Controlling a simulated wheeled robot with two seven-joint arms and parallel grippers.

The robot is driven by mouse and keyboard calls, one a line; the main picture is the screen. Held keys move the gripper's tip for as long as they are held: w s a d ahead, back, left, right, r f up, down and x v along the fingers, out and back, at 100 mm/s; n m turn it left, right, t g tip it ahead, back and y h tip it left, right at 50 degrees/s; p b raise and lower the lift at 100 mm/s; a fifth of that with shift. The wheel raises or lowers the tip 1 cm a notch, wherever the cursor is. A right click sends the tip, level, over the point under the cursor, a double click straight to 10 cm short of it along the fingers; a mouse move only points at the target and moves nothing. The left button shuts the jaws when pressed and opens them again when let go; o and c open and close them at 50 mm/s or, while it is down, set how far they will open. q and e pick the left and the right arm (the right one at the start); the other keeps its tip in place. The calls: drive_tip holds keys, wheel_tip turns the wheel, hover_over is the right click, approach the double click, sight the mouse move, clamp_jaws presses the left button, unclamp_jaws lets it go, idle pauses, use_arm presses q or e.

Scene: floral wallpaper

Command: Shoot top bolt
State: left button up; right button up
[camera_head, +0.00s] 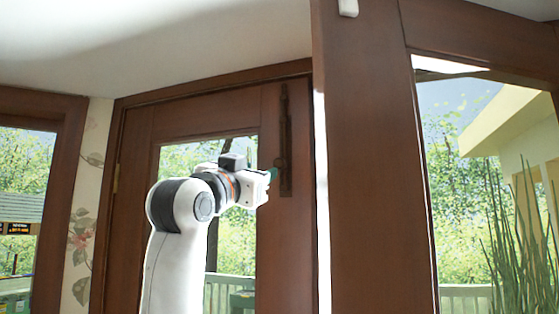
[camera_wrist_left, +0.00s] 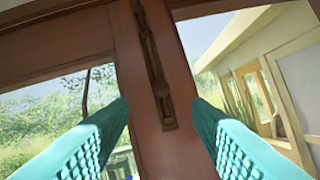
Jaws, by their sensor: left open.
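The top bolt (camera_head: 285,140) is a dark, narrow vertical strip near the top right edge of the brown wooden door (camera_head: 215,110). My left gripper (camera_head: 272,175) is raised beside the bolt's lower part in the head view, its tips close to it. In the left wrist view, the bolt (camera_wrist_left: 153,62) runs down between the two teal fingers (camera_wrist_left: 160,125), with its lower end beyond them. The fingers are wide apart with nothing between them that they touch. Contact with the bolt does not show. My right gripper is in neither view.
A second glazed wooden panel (camera_head: 372,160) stands at the right, with a bright narrow gap (camera_head: 321,190) between it and the door. The white ceiling (camera_head: 150,40) is close above the door frame. A glazed window (camera_head: 22,180) is at the left.

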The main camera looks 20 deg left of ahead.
sight(277, 162)
use_arm(q)
drive_tip(key=p+x, duration=0.6)
drive_tip(key=x, duration=0.3)
drive_tip(key=shift+w+d+r+p, duration=0.1)
drive_tip(key=shift+w+r+p, duration=0.1)
drive_tip(key=shift+w+p, duration=0.1)
drive_tip(key=shift+w+r+p, duration=0.1)
drive_tip(key=shift+w+p, duration=0.3)
drive_tip(key=shift+w, duration=0.15)
drive_tip(key=shift+w+d, duration=0.1)
drive_tip(key=shift+w, duration=0.15)
